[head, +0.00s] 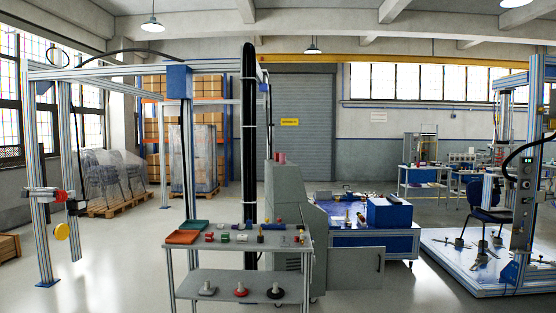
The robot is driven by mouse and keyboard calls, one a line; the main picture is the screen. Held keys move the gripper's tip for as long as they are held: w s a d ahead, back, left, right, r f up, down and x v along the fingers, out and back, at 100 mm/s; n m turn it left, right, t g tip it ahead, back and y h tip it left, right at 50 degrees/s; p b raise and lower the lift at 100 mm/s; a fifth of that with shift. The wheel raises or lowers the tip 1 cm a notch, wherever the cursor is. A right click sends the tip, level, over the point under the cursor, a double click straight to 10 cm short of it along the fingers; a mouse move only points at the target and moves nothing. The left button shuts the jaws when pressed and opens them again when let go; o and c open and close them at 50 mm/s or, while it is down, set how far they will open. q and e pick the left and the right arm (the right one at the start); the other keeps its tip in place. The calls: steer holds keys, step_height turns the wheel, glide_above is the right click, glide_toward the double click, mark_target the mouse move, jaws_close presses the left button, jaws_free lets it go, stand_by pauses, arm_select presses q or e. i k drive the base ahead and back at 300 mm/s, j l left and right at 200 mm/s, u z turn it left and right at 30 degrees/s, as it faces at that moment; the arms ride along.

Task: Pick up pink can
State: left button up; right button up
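A small pinkish-red cylinder (281,158) stands on top of the grey cabinet, just right of the tall black column. It may be the pink can, but it is too small to be sure. Several small coloured items lie on the top shelf of the grey cart (210,256), among them a purple one (225,238) and a red one (209,237). They are too small to tell whether any is a pink can. Neither of my grippers shows in the head view.
An orange tray (182,237) and a teal tray (195,224) sit on the cart's left end. The grey cabinet (285,200) and a blue workbench (375,243) stand behind it. A metal frame (40,230) stands left. Floor between frame and cart is clear.

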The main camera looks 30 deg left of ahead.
mark_target(283, 155)
steer(key=i+u, duration=0.2)
steer(key=i, duration=1.75)
steer(key=i+u, duration=0.15)
steer(key=i, duration=0.4)
steer(key=i+l+u, duration=0.2)
steer(key=i, duration=0.3)
steer(key=i+l+u, duration=0.15)
steer(key=i, duration=0.4)
steer(key=l, duration=0.1)
